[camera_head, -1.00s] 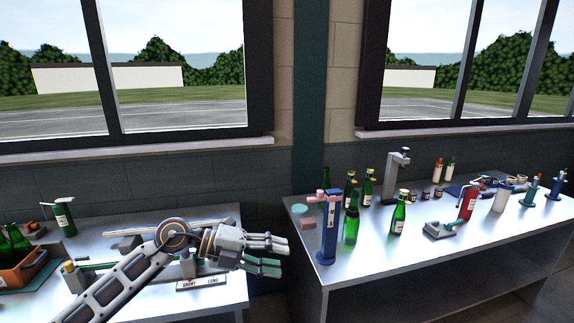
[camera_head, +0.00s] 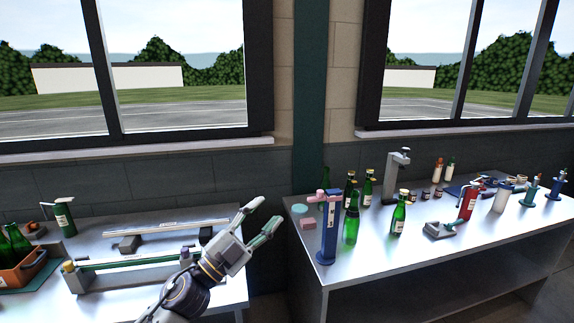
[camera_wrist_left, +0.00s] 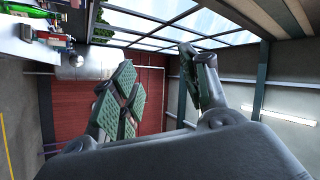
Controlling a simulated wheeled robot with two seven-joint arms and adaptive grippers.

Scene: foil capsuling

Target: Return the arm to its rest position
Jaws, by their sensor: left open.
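My left gripper (camera_head: 258,226) is open and empty in the head view. It is raised in front of the right end of the left table, with its fingers pointing up and right towards the gap between the two tables. In the left wrist view its green-padded fingers (camera_wrist_left: 160,92) are spread apart with nothing between them. My left arm comes in from the bottom of the head view. My right gripper shows in neither view.
The right table (camera_head: 480,250) bears a blue stand (camera_head: 327,235), several green bottles and a red bottle (camera_head: 468,203). A gap separates the tables.

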